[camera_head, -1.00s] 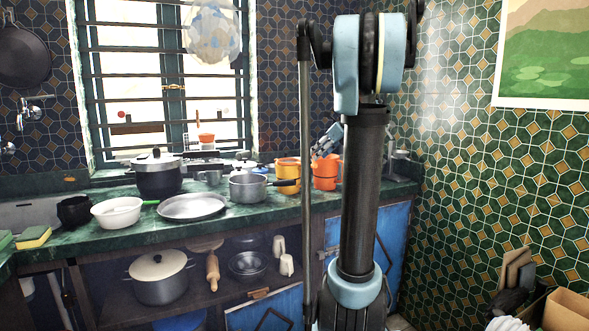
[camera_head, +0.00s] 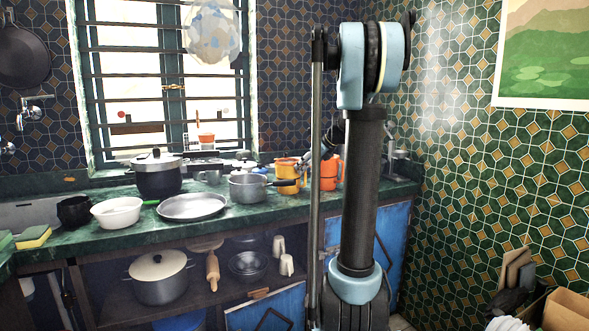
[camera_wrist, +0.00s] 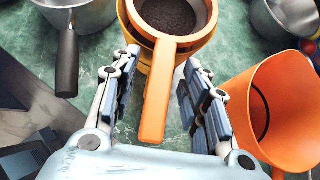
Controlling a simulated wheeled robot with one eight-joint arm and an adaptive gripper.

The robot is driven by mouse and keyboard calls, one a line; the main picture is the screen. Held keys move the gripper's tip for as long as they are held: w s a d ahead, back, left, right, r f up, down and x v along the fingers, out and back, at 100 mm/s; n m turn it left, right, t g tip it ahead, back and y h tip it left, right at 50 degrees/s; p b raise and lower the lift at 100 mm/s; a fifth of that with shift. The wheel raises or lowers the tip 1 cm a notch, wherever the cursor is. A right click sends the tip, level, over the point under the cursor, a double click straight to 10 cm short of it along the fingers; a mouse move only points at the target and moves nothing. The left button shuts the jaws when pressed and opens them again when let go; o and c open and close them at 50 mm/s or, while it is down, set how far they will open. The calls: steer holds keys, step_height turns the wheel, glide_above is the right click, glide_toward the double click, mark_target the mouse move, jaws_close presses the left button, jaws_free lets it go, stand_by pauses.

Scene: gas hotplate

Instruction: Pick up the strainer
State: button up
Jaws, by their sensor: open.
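The orange strainer (camera_wrist: 183,41) is at the top middle of the wrist view. Its round bowl holds something dark, and its long handle runs down toward my wrist. It appears to rest on a yellow pot (camera_wrist: 130,34), which is largely hidden beneath it. My gripper (camera_wrist: 158,72) is open, with one finger on each side of the handle. A gap shows on both sides, and nothing is held. In the head view, the yellow-orange pot (camera_head: 288,168) stands on the counter, while my gripper is mostly hidden behind my arm.
An orange cup (camera_wrist: 272,105) stands close to the right finger. Grey pots with a dark handle (camera_wrist: 68,62) and at the upper right (camera_wrist: 287,18) are nearby. The green counter (camera_head: 120,228) also holds a white bowl (camera_head: 117,212), a plate (camera_head: 192,206) and a lidded pot (camera_head: 158,175).

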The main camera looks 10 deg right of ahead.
steer(key=shift+c, duration=0.3)
jaws_close()
step_height(320, 180, up, 15)
stand_by(1.1)
